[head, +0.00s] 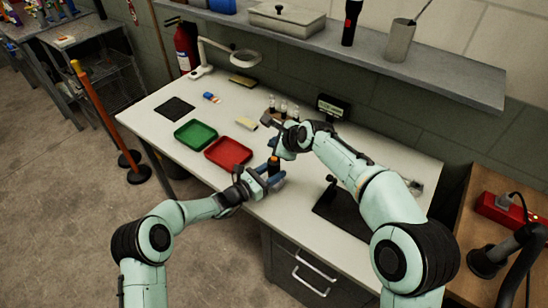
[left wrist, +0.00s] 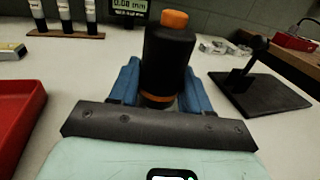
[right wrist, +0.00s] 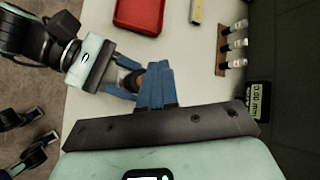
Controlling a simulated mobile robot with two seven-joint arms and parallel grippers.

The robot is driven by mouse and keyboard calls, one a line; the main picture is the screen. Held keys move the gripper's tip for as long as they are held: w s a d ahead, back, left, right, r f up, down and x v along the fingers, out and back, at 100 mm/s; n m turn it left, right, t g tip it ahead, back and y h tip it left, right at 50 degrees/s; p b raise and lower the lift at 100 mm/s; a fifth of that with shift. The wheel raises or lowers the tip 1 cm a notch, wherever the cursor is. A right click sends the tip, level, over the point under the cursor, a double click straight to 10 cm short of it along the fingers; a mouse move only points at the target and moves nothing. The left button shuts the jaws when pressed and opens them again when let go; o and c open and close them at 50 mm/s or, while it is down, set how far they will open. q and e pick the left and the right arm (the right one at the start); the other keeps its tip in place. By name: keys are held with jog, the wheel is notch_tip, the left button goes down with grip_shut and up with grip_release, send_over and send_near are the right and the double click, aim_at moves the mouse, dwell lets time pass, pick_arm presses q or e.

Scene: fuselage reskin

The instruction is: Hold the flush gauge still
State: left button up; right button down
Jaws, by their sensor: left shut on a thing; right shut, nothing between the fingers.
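The flush gauge, a black cylinder with an orange top and an orange lower ring (left wrist: 170,58), stands upright between the blue fingers of my left gripper (left wrist: 160,88). That gripper is shut on it.
A red tray (head: 228,152) and green tray (head: 195,134) lie to the left. A rack of vials (right wrist: 222,50) and a digital mm display (head: 333,106) stand behind. A black stand (left wrist: 258,85) is to the right. A shelf (head: 400,60) overhangs the back.

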notch_tip(320, 180, up, 2)
jog(key=shift+r, duration=0.1)
dwell(0.7)
pick_arm(q)
jog(key=o, duration=1.3)
jog(key=shift+o, duration=0.2)
